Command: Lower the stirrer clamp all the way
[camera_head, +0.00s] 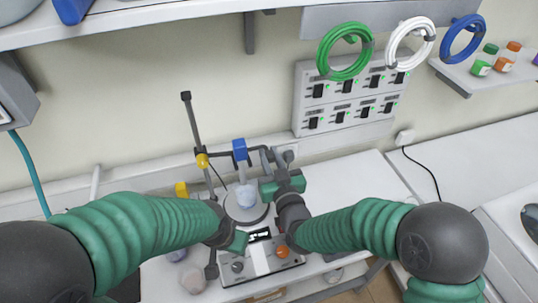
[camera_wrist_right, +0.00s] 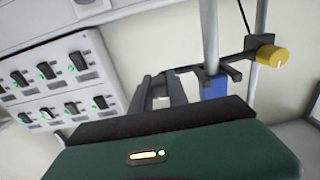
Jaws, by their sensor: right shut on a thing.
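The stirrer clamp (camera_head: 222,155) is a dark horizontal bar on an upright grey stand rod (camera_head: 193,125), with a yellow knob (camera_head: 203,161) at the rod. It carries the blue stirrer holder (camera_head: 240,149), whose pale shaft reaches down to the glass vessel (camera_head: 246,195) on the hotplate (camera_head: 232,214). My right gripper (camera_head: 264,154) is shut on the clamp's right end; the wrist view shows its dark fingers (camera_wrist_right: 166,91) at the bar, beside the blue holder (camera_wrist_right: 213,86) and yellow knob (camera_wrist_right: 272,56). My left gripper (camera_head: 237,241) is low by the hotplate's left front; its fingertips are unclear.
The hotplate's front panel has an orange knob (camera_head: 282,252). A switch panel (camera_head: 345,97) and green, white and blue hose coils hang on the wall behind. The white bench (camera_head: 350,185) is clear to the right. A shelf (camera_head: 150,18) overhangs at the top.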

